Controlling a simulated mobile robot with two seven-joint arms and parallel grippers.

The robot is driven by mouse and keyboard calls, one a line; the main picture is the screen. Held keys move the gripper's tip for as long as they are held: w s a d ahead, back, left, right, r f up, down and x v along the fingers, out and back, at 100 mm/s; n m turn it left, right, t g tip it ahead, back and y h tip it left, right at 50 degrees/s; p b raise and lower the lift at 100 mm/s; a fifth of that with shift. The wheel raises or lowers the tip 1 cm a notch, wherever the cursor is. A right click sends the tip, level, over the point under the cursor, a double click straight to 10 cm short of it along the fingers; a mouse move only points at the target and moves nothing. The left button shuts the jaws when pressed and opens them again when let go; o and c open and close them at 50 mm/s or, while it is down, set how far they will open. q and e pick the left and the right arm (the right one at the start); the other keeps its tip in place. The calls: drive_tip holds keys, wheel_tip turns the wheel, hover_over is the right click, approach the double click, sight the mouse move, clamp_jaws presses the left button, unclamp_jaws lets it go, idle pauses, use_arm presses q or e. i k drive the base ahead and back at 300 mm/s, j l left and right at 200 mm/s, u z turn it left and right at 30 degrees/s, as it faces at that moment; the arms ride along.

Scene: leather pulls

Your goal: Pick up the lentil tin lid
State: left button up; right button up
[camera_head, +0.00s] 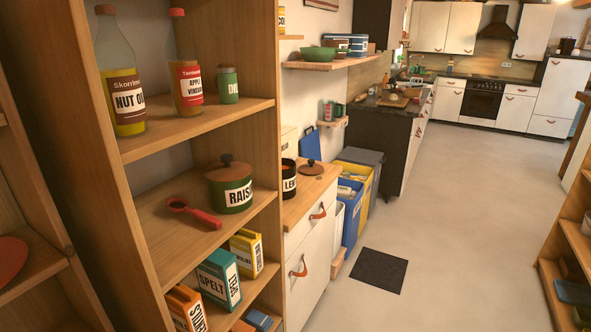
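A dark tin (289,181) with a white label reading "LE…" stands upright on the wooden counter top (297,208), partly hidden by the shelf's side panel. Its top looks open, with something orange inside. A round brown wooden lid (312,169) with a knob lies on the counter behind and to the right of the tin, apart from it. A green tin labelled "RAIS…" (231,189) with its own brown lid on stands on the middle shelf. Neither of my grippers is in view.
The tall wooden shelf (200,130) on the left holds bottles, a red scoop (193,212) and several boxes. A blue dustpan-like object (309,145) stands behind the lid. Bins (352,205) and a dark mat (378,271) are beyond the drawers.

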sight(309, 168)
drive_tip(key=i+l+u, duration=0.2)
drive_tip(key=u, duration=0.25)
drive_tip(key=i+l+u, duration=0.15)
drive_tip(key=u, duration=0.35)
drive_tip(key=i+l+u, duration=0.1)
drive_tip(key=l, duration=0.2)
drive_tip(key=i+l+u, duration=0.15)
drive_tip(key=l, duration=0.2)
drive_tip(key=l+u, duration=0.1)
drive_tip(key=l, duration=0.2)
drive_tip(key=i+l, duration=0.1)
drive_tip(key=l, duration=0.35)
drive_tip(key=i+l, duration=0.1)
drive_tip(key=l, duration=0.3)
drive_tip(key=i+l, duration=0.1)
drive_tip(key=l, duration=0.35)
drive_tip(key=i+l+u, duration=0.1)
drive_tip(key=l, duration=0.3)
